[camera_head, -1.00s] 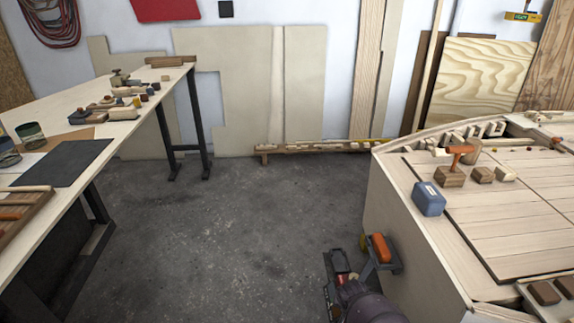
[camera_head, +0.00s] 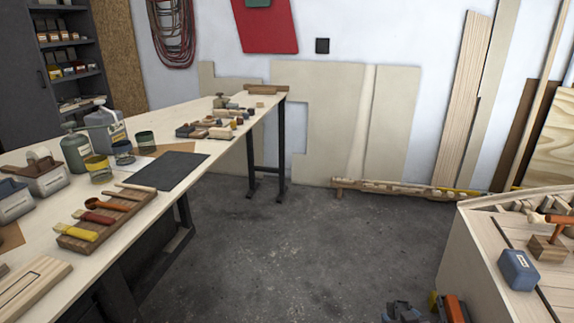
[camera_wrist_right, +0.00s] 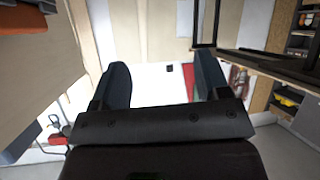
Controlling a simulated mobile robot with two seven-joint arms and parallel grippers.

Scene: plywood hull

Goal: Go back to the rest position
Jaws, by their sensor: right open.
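My right gripper (camera_head: 424,312) shows only in part at the bottom edge of the head view, beside the near side of the plywood hull (camera_head: 478,262). In the right wrist view the two dark fingers of my right gripper (camera_wrist_right: 160,72) stand wide apart with nothing between them. Most of the right arm is out of the head view. My left gripper is not in view.
A long workbench (camera_head: 215,160) on the left carries cans, brushes in a rack (camera_head: 108,216) and wood pieces. A blue block-like object (camera_head: 517,270) sits on the hull. Grey floor (camera_head: 300,255) lies clear between bench and hull.

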